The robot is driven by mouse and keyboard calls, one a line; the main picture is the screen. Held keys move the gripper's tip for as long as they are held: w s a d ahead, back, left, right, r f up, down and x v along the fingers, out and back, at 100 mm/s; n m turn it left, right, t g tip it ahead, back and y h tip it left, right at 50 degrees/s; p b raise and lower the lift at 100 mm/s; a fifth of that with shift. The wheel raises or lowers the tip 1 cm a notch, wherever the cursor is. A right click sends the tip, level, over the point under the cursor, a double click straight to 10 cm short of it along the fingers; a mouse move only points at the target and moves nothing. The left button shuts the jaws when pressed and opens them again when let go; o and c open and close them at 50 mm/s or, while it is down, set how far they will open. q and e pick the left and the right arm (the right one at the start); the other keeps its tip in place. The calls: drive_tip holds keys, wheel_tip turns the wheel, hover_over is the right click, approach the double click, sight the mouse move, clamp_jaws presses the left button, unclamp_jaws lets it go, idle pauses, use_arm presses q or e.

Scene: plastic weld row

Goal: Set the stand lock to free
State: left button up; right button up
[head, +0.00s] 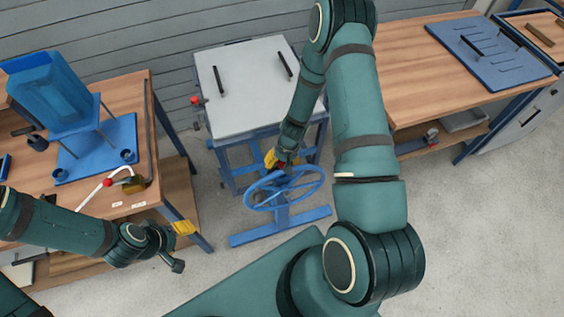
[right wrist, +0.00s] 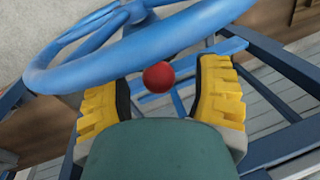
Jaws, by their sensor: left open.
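The stand (head: 240,85) has a pale grey top on a blue frame, with a blue handwheel (head: 285,188) low at its front. A red ball knob (right wrist: 158,77) shows just below the handwheel rim in the right wrist view; it appears to be the stand lock's knob, but its lever and setting cannot be read. My right gripper (head: 277,160) is at the handwheel. In the right wrist view its yellow fingers (right wrist: 164,100) are apart, one on each side of the knob, with gaps visible. My left gripper (head: 180,246) is open and empty beside the left bench's front leg.
Another red knob (head: 194,100) sits on the stand's left side. The left bench (head: 125,95) carries a blue chair-shaped part (head: 55,88) and a white lever with a red knob (head: 107,182). A right bench (head: 410,90) holds a blue board (head: 485,50). Floor at front right is clear.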

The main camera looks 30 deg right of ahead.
wheel_tip(320, 180, up, 12)
drive_tip(key=d, duration=0.2)
drive_tip(key=shift+s+f, duration=0.15)
drive_tip(key=shift+s, duration=0.3)
idle(0.5)
